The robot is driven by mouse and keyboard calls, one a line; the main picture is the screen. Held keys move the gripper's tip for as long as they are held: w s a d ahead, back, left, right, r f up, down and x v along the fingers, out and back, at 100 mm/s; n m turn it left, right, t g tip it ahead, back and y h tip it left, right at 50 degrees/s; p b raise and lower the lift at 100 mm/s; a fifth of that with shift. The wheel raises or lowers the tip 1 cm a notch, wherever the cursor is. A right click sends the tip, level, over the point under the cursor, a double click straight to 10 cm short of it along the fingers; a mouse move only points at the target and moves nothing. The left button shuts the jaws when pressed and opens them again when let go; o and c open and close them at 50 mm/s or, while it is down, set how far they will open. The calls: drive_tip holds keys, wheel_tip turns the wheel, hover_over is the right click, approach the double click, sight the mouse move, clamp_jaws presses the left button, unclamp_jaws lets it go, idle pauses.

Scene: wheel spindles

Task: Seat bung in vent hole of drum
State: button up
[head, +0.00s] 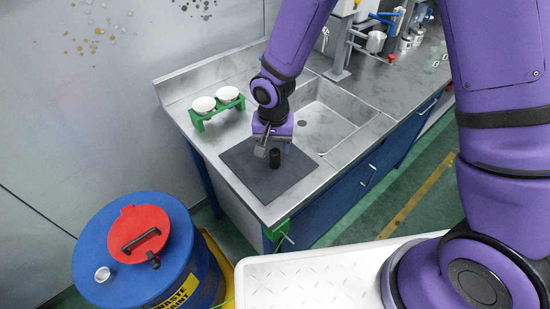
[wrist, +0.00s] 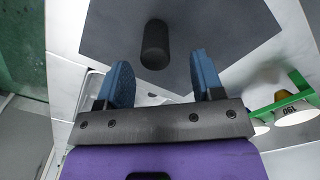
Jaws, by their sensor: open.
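The bung is a black cylinder (head: 274,157) on the dark mat (head: 244,171) at the near end of the steel counter. It also shows in the wrist view (wrist: 154,46), ahead of the fingertips. My gripper (head: 268,140) is above the mat beside the bung. In the wrist view its two blue fingers (wrist: 160,72) are spread with nothing between them. The blue drum (head: 92,247) stands at the lower left, with a red lid (head: 139,233) on top. A round pale fitting (head: 102,274) sits on the drum top near its left edge; I cannot tell if it is the vent hole.
A green rack (head: 217,112) with two white cups stands behind the mat. A sink (head: 325,112) lies to the right of my gripper. A green clamp (head: 278,232) is on the counter's front corner. A white ridged surface (head: 315,284) is in front.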

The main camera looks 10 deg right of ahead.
sight(275, 151)
drive_tip(key=f, duration=0.4)
drive_tip(key=shift+s+d, duration=0.15)
drive_tip(key=shift+s, duration=0.1)
drive_tip(key=shift+f, duration=0.6)
drive_tip(key=c, duration=1.1)
drive_tip(key=shift+o, duration=0.2)
